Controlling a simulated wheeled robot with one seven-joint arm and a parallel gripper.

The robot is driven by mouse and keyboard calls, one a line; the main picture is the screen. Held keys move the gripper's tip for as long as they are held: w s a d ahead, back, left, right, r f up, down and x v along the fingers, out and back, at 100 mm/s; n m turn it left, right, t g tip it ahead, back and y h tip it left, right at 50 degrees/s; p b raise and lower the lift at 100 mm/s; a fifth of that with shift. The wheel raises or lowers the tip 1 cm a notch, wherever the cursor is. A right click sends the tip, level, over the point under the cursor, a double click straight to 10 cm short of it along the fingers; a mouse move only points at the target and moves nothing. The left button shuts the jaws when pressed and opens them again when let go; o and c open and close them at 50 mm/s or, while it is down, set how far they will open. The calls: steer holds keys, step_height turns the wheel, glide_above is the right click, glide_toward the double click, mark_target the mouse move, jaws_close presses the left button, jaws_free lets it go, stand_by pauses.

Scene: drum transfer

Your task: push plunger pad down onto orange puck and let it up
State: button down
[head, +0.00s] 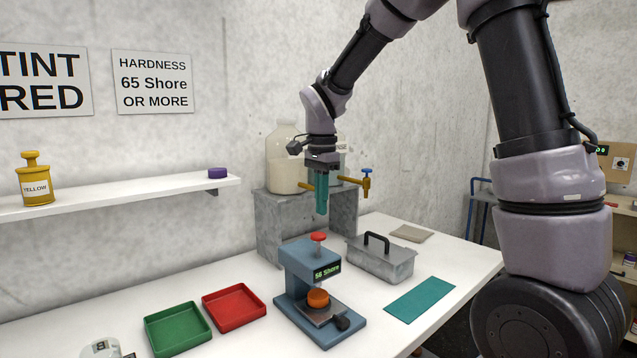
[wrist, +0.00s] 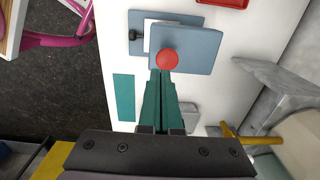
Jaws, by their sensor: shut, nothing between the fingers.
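The orange puck (head: 318,298) sits on the tester's plate under the head. The puck is hidden in the wrist view. My gripper (head: 322,212) has teal fingers, shut and empty, pointing down above the red pad with a gap between them. In the wrist view the fingertips (wrist: 160,73) appear close to the pad's edge.
A green tray (head: 179,349) and a red tray (head: 263,315) lie left of the tester. A grey metal box with a black handle (head: 381,265) and a teal mat (head: 420,299) lie to its right. A grey stand (head: 272,236) with jugs and a brass tap (head: 366,183) is behind.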

step_height(320, 180, up, 6)
steer(key=shift+a+f, duration=0.1)
steer(key=shift+f, duration=0.05)
stand_by(0.3)
steer(key=s+d+r+n+t+y, duration=0.1)
steer(key=s+d+r+n+t, duration=0.2)
steer(key=s+d, duration=0.5)
steer(key=s+d+r+n+t, duration=0.4)
steer(key=s+d, duration=0.5)
steer(key=shift+s+y, duration=0.15)
steer(key=shift+y, duration=0.25)
stand_by(1.2)
